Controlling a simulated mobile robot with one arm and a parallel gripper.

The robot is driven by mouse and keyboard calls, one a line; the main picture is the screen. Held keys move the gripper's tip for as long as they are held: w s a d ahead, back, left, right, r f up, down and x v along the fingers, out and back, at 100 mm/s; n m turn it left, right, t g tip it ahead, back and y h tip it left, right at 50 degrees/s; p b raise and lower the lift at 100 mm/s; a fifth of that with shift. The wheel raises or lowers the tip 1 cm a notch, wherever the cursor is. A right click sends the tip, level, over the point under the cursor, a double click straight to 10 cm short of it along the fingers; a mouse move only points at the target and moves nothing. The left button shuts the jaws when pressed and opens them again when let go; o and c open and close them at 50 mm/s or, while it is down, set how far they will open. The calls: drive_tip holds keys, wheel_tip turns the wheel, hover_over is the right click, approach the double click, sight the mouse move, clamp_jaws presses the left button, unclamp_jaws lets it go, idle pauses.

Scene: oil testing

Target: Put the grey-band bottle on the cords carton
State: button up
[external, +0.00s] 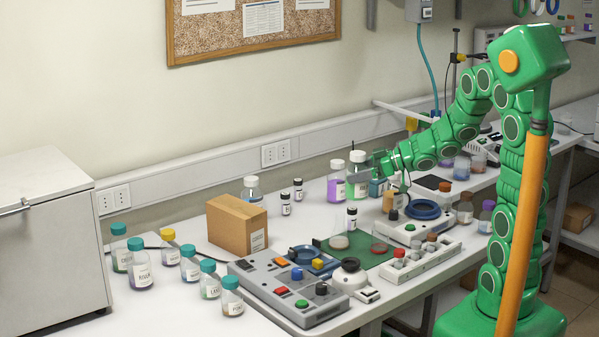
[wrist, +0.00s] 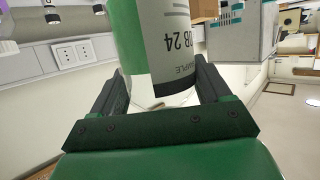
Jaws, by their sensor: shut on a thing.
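My gripper (external: 372,168) is shut on a bottle with green liquid and a pale cap (external: 357,176), towards the back of the bench. In the wrist view the bottle (wrist: 165,40) stands between the two fingers (wrist: 165,100), and its grey label band reads partly "B 24" and "SAMPLE". The bottle looks about upright in the external view; I cannot tell whether its base touches the bench. A brown carton (external: 237,226) with a small white label stands left of it; the label is unreadable.
A purple bottle (external: 335,182) stands just left of the held bottle. Small black-capped vials (external: 285,204) stand between it and the carton. Several teal-capped bottles (external: 140,272) stand at the front left. A grey control panel (external: 290,290) and green mat (external: 375,257) lie in front.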

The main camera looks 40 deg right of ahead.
drive_tip(key=shift+r, duration=0.1)
drive_tip(key=shift+w+a+r, duration=0.1)
drive_tip(key=shift+w+r, duration=0.05)
drive_tip(key=shift+w, duration=0.1)
drive_tip(key=w+a+r+n+g+y, duration=0.2)
drive_tip(key=w+a+r, duration=0.4)
drive_tip(key=a+r, duration=0.25)
drive_tip(key=s+a+r+n+g+y, duration=0.1)
drive_tip(key=a+r+n+g, duration=0.25)
drive_tip(key=a, duration=1.15)
drive_tip(key=shift+w+a+f, duration=1)
drive_tip(key=shift+w+f, duration=1.05)
drive_tip(key=shift+w+a+f, duration=1.05)
drive_tip(key=shift+w+f, duration=1)
drive_tip(key=shift+w+a+f, duration=1)
drive_tip(key=shift+w+f, duration=1.05)
